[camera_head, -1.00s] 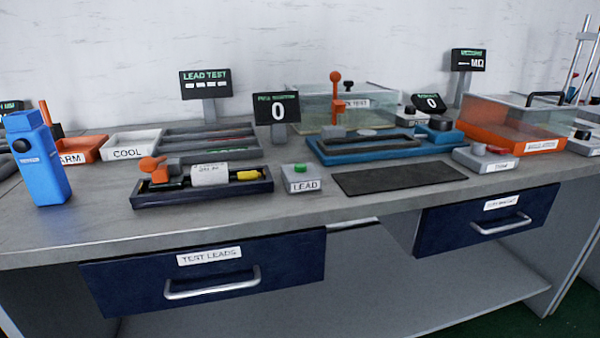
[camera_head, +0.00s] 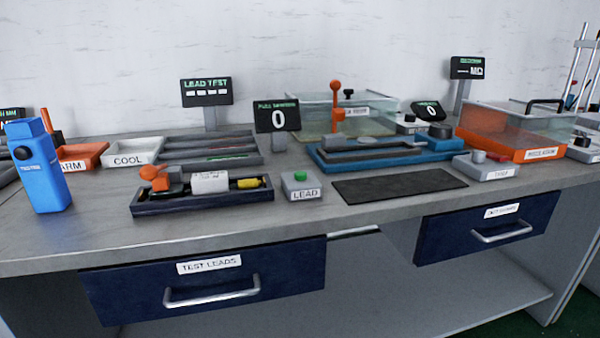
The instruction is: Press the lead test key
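The lead test key is a green button (camera_head: 300,176) on a small grey box labelled LEAD (camera_head: 303,192), near the middle of the bench. To its left is a dark tray (camera_head: 200,203) holding an orange-handled part (camera_head: 155,176), a white labelled piece (camera_head: 209,182) and a yellow piece (camera_head: 249,183). Behind them the LEAD TEST display (camera_head: 206,92) shows several white blocks. Neither of my grippers is in view. Nothing covers the green button.
A dark mat (camera_head: 400,184) lies right of the LEAD box. A blue bottle-like device (camera_head: 40,170) stands at the left. A counter display (camera_head: 277,117) reads 0. Below the bench top is the TEST LEADS drawer (camera_head: 120,290). The bench strip before the LEAD box is clear.

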